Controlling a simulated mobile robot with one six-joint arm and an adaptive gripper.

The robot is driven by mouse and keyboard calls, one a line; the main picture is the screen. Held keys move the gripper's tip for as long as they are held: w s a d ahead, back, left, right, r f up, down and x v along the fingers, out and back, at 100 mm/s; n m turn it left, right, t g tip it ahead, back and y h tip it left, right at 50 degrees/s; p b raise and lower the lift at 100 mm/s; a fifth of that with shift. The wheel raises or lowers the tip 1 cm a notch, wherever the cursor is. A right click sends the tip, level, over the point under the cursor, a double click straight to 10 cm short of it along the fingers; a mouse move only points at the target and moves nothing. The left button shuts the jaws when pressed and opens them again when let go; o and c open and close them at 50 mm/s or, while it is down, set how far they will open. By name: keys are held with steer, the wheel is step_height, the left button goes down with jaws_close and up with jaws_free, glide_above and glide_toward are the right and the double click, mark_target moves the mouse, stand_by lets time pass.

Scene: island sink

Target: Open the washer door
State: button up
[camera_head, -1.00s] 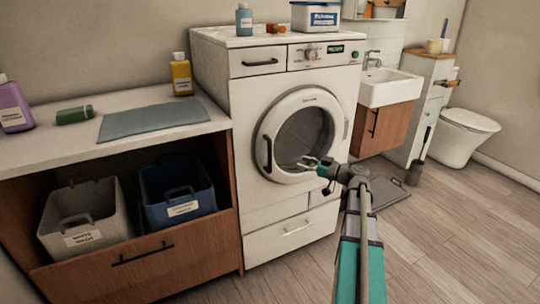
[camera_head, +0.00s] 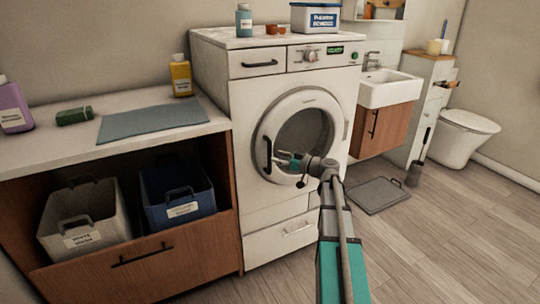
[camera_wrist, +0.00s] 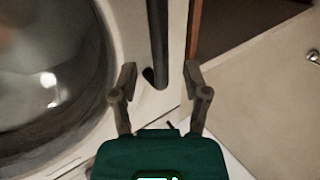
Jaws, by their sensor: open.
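The white washer (camera_head: 255,105) stands in the middle of the head view with its round door (camera_head: 264,125) closed. The door has a dark glass window and a black vertical handle (camera_head: 267,154) on its left side. My gripper (camera_head: 284,160) is in front of the door, close to the right of the handle's lower part. In the wrist view the handle (camera_wrist: 159,40) ends between the two open fingers of my gripper (camera_wrist: 161,80). Contact cannot be made out. The door's glass (camera_wrist: 45,70) fills the left of the wrist view.
A counter (camera_head: 60,155) with bottles and a cloth stands left of the washer, above a white basket (camera_head: 115,220) and a blue basket (camera_head: 160,213). A sink cabinet (camera_head: 382,130) is on the right. The floor (camera_head: 450,220) in front is mostly clear.

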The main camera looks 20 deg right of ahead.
mark_target(270, 172)
steer(key=shift+x, duration=2.1)
jaws_close()
steer(key=shift+d, duration=0.1)
